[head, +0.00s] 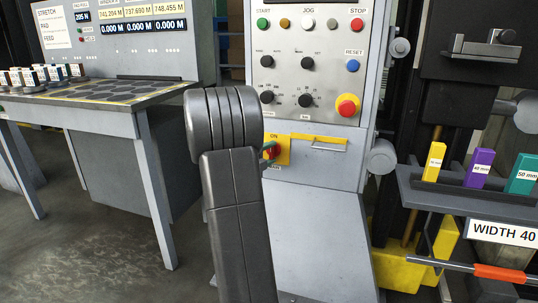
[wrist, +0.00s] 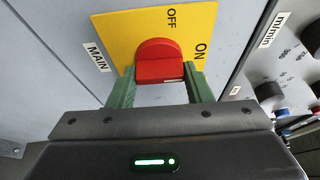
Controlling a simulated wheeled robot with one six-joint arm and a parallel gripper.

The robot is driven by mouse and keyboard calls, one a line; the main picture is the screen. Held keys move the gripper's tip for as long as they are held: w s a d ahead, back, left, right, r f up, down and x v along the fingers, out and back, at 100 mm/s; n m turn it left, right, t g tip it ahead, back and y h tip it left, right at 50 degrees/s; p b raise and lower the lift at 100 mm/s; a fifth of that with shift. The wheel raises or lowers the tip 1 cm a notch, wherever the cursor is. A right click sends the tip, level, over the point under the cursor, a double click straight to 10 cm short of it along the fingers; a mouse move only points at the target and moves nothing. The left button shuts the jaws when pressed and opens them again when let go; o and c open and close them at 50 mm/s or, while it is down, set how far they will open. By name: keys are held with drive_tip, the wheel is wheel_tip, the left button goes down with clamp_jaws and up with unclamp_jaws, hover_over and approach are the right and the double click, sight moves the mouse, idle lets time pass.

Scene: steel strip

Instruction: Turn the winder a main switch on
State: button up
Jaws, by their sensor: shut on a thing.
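The winder's main switch is a red knob (wrist: 158,57) on a yellow plate (wrist: 125,22), with the words OFF and ON and a MAIN label beside it. In the wrist view, my gripper (wrist: 160,82) has its green fingers on both sides of the red knob, shut on it. A short white mark shows on the knob's near face; I cannot tell for sure which word the knob points to. In the head view, the yellow plate (head: 283,156) is low on the grey cabinet, and my arm hides part of the switch area.
A control panel (head: 309,50) with buttons, knobs and a red emergency stop (head: 347,105) is above the switch. A table (head: 80,110) is at left, and a shelf (head: 465,195) with coloured blocks at right.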

drive_tip(key=o, duration=1)
drive_tip(key=p+v, duration=0.3)
drive_tip(key=v, duration=1)
drive_tip(key=shift+s+a, duration=0.25)
drive_tip(key=b+x, duration=0.3)
drive_tip(key=x, duration=1)
drive_tip(key=shift+w+d, duration=0.25)
drive_tip(key=shift+d, duration=0.05)
drive_tip(key=shift+a, duration=0.1)
